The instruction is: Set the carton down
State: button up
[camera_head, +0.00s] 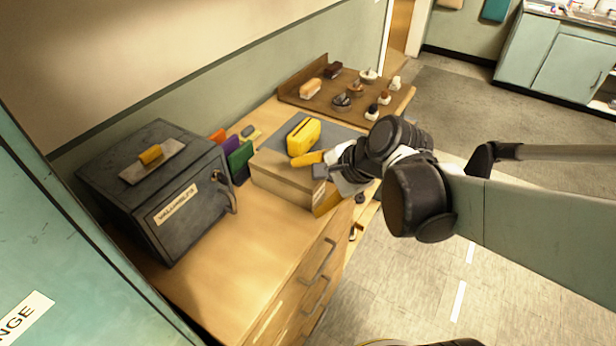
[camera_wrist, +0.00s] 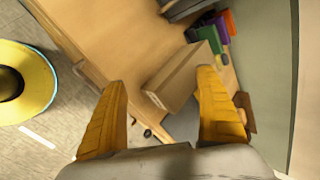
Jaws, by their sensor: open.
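The carton (camera_head: 284,180) is a plain brown cardboard box. It appears to rest upright on the wooden counter (camera_head: 237,285), near its front edge. My gripper (camera_head: 318,179) is open, with its two yellow fingers apart at the carton's right end. In the wrist view the carton (camera_wrist: 178,80) shows between and beyond the spread fingers of my gripper (camera_wrist: 163,80), close to the right finger. I cannot tell whether that finger touches it. The near end of the carton is partly hidden by my gripper in the head view.
A dark metal box marked VALUABLES (camera_head: 175,208) stands left of the carton. Colored upright items (camera_head: 239,160) stand between them. A brown tray (camera_head: 325,108) holds several small things. The front left counter is clear.

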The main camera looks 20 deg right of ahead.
jog(key=s+r+n+h, duration=0.3)
jog(key=s+n, duration=0.5)
jog(key=n, duration=0.7)
jog(key=shift+a+h, duration=0.35)
jog(key=shift+h, duration=0.05)
